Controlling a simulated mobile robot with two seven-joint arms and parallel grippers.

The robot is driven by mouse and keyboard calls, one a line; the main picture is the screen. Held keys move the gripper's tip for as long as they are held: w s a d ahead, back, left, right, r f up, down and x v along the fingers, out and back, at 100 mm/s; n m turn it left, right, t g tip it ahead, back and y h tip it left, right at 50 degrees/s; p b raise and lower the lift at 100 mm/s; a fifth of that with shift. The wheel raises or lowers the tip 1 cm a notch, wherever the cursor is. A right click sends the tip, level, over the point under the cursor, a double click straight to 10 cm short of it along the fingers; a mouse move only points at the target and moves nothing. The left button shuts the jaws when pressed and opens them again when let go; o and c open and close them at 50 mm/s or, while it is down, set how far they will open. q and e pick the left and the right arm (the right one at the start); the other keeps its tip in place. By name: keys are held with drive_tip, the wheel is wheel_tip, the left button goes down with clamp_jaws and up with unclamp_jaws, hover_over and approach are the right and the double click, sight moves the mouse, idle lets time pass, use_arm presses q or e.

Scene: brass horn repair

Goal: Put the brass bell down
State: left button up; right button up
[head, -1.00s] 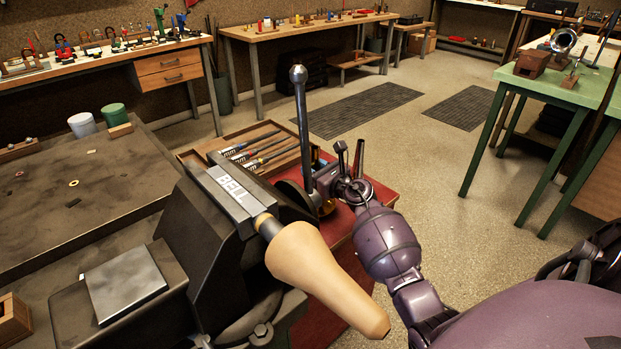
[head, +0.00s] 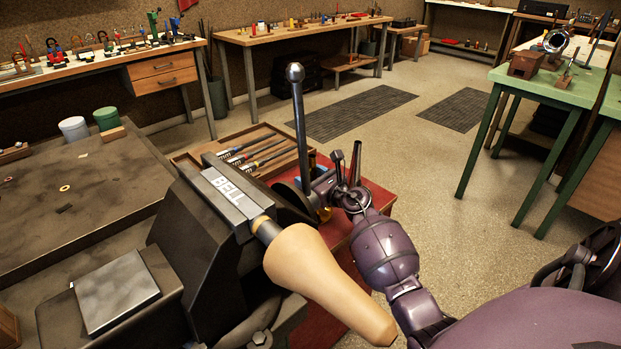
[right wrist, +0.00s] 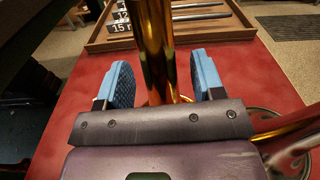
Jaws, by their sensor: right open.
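My right gripper (head: 328,190) is over the red-topped stand, behind the vise lever in the head view. In the right wrist view its two blue-padded fingers (right wrist: 158,82) are apart. A shiny brass tube-like piece (right wrist: 153,45) stands upright between them, with gaps showing on both sides. This is likely the brass bell; its full shape is cut off. More brass and a round metal rim (right wrist: 290,150) show at the lower right. My left gripper is out of view.
A dark vise marked BELL (head: 222,190) holds a tan tapered form (head: 325,280) jutting toward me, close to my right arm. A wooden tray of tools (head: 250,145) lies behind on the red stand (head: 375,195). A green table (head: 545,85) stands at right; floor between is clear.

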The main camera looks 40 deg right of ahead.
drive_tip(key=shift+r, duration=0.1)
drive_tip(key=shift+s, duration=0.1)
drive_tip(key=s+p, duration=0.1)
drive_tip(key=s, duration=0.9)
drive_tip(key=s+a+f+n+g, duration=0.2)
drive_tip(key=s+a+f+n, duration=0.2)
drive_tip(key=s+n, duration=0.5)
drive_tip(key=s+a+f+n+g+h, duration=0.1)
drive_tip(key=s+a+f+n, duration=0.4)
drive_tip(key=n, duration=0.9)
drive_tip(key=s+a+f+n+g, duration=0.3)
drive_tip(key=s+a+f+n, duration=0.2)
drive_tip(key=s+a+n, duration=0.4)
drive_tip(key=s+n, duration=0.3)
drive_tip(key=shift+s+a+f+g+h, duration=0.2)
drive_tip(key=shift+s+f+g+h, duration=0.1)
drive_tip(key=shift+s+g, duration=0.1)
drive_tip(key=shift+w+r, duration=0.1)
